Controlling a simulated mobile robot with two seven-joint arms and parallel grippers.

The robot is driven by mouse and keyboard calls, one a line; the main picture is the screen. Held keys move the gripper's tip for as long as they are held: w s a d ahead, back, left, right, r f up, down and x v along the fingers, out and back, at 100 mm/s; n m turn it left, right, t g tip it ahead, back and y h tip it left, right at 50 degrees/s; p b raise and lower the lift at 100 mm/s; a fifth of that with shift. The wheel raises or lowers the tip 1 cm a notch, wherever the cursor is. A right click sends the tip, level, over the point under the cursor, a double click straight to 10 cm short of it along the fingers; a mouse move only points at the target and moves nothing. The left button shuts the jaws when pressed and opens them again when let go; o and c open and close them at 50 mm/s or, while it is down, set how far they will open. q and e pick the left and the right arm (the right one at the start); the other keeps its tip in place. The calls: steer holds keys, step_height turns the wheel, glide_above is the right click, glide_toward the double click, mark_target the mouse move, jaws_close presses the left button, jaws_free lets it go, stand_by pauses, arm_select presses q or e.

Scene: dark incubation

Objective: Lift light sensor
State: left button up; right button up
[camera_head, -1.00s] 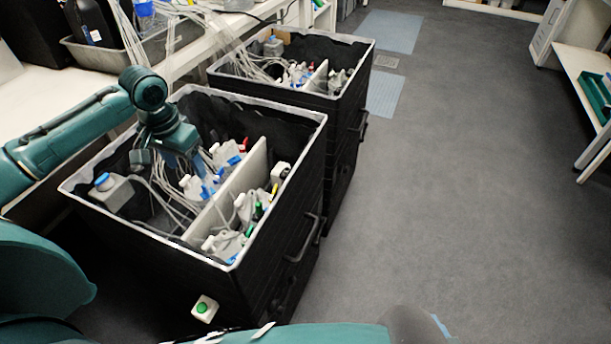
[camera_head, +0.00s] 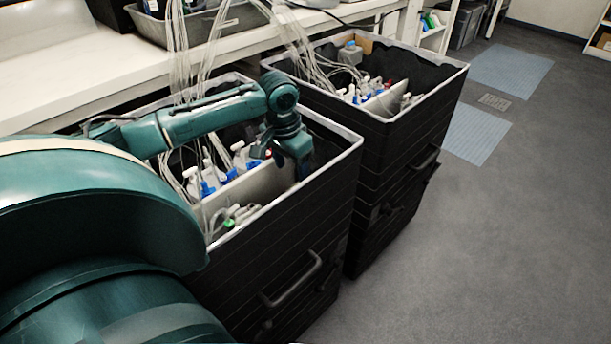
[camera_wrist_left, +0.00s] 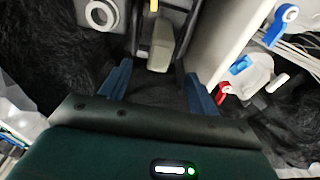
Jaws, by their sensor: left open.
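My left gripper (camera_head: 300,172) reaches down into the near black bin (camera_head: 318,250), at its right end. In the left wrist view its two blue fingers (camera_wrist_left: 157,90) are apart, with nothing between the tips. A small pale beige block (camera_wrist_left: 162,45) stands just beyond the fingertips, roughly midway between them; it may be the light sensor, but I cannot tell for sure. A grey housing with a white ring (camera_wrist_left: 100,13) is at its upper left. In the head view the arm and gripper hide this end of the bin. My right gripper is out of view.
A pale divider (camera_head: 250,187) runs through the near bin; white-and-blue bottles (camera_head: 208,180) and clear tubes lie behind it. A second black bin (camera_head: 400,135) stands just behind. A white bench (camera_head: 70,80) runs along the left.

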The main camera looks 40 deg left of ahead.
arm_select(q)
steer(key=f, duration=0.2)
steer(key=f+b, duration=0.1)
steer(key=f, duration=0.3)
steer(key=shift+w, duration=0.35)
steer(key=f, duration=0.1)
steer(key=w+f+b, duration=0.1)
steer(key=f, duration=0.1)
steer(key=f+b, duration=0.1)
steer(key=f, duration=0.1)
steer(key=shift+w, duration=0.25)
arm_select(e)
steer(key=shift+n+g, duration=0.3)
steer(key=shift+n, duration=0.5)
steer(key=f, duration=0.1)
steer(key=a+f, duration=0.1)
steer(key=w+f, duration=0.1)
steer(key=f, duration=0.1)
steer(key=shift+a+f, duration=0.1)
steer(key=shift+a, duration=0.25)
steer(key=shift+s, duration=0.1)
arm_select(q)
steer(key=shift+c, duration=0.6)
jaws_close()
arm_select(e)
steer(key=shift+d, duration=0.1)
